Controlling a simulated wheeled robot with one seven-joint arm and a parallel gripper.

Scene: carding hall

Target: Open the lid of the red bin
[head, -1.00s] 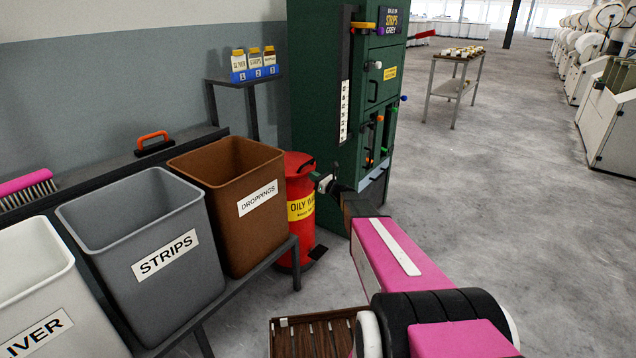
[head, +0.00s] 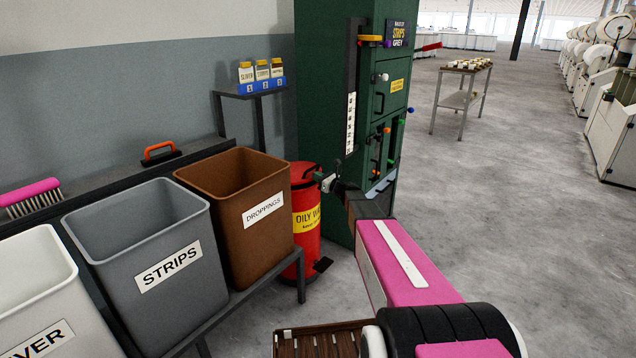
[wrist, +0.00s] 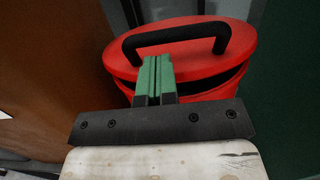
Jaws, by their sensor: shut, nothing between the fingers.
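The red bin (head: 307,222) stands on the floor between the brown bin and the green cabinet, with a yellow "OILY" label and a black pedal (head: 322,265) at its foot. Its red lid (wrist: 195,45) carries a black arched handle (wrist: 180,38). In the wrist view a dark gap shows between the lid's near edge and the bin's rim, widest at the right. My gripper (wrist: 158,62) is shut and empty, its green fingers overlapping the lid's near edge, just short of the handle. I cannot tell whether they touch the lid. In the head view my gripper (head: 325,183) is beside the bin's top.
The brown bin (head: 240,185) and grey bin (head: 150,240) stand left on a dark rack (head: 262,290). The green cabinet (head: 325,100) rises close behind and right of the red bin. Open floor (head: 500,230) lies to the right.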

